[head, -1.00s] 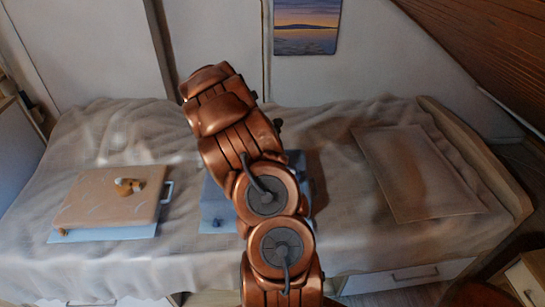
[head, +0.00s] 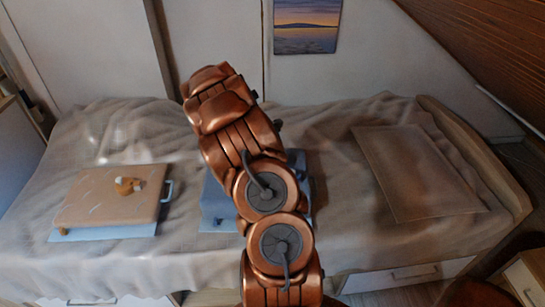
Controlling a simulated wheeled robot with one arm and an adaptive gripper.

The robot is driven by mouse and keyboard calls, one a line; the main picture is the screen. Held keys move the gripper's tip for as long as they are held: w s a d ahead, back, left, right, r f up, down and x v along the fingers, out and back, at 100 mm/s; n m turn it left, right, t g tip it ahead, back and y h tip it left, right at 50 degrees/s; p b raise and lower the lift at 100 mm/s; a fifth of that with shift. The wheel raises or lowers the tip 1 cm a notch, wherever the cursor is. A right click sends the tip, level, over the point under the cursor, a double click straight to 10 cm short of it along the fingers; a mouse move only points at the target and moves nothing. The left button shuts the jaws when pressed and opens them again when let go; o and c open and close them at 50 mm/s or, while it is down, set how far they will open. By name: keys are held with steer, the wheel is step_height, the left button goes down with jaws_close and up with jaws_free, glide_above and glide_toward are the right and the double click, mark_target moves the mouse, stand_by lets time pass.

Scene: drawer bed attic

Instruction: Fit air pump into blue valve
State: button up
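A small orange-brown and white piece (head: 128,186) lies on top of a tan block (head: 90,205) at the left of the bed. I cannot tell whether it is the air pump. A blue-grey block (head: 213,205) in the middle of the bed is mostly hidden behind my copper-coloured arm. No blue valve can be made out. My gripper is not visible; my arm covers the middle of the view.
A flat beige panel (head: 415,175) lies at the right, near the wooden bed end (head: 475,160). Wrinkled bedding between them is clear.

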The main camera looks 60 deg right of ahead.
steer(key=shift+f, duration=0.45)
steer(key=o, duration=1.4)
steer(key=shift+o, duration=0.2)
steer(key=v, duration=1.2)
